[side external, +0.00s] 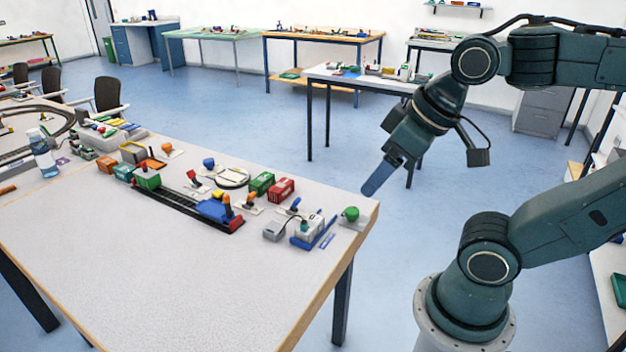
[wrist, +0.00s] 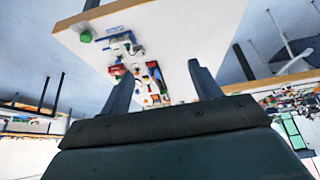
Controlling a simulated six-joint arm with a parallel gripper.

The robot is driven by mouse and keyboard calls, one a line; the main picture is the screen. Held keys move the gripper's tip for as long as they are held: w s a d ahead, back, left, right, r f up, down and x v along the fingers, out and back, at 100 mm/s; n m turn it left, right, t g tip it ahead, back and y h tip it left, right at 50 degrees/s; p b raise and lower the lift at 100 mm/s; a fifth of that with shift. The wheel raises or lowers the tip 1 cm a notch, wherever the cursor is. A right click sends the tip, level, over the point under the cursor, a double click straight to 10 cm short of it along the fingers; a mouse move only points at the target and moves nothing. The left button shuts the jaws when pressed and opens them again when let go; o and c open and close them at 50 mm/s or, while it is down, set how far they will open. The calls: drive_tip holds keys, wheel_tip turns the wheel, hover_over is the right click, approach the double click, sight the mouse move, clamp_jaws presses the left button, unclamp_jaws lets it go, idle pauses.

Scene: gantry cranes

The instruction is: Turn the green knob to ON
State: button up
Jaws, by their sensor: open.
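The green knob (side external: 351,213) sits on a small light base near the right corner of the white table. In the wrist view the green knob (wrist: 86,36) shows near the table's edge, left of both fingers. My gripper (side external: 370,190) is in the air above and to the right of the knob, apart from it. In the wrist view my gripper (wrist: 157,75) has its two fingers spread with nothing held between them. Any ON marking is too small to read.
A blue and white device (side external: 310,232) and a grey box (side external: 275,230) stand left of the knob. Red (side external: 281,189) and green (side external: 261,184) containers and a track (side external: 180,208) lie farther left. The table's front (side external: 150,280) is clear.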

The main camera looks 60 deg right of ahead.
drive_tip(key=shift+c, duration=0.2)
drive_tip(key=n+g, duration=0.3)
drive_tip(key=g, duration=0.3)
hover_over(352, 210)
wheel_tip(352, 210, down, 19)
drive_tip(key=shift+r, duration=0.15)
drive_tip(key=shift+f, duration=6.85)
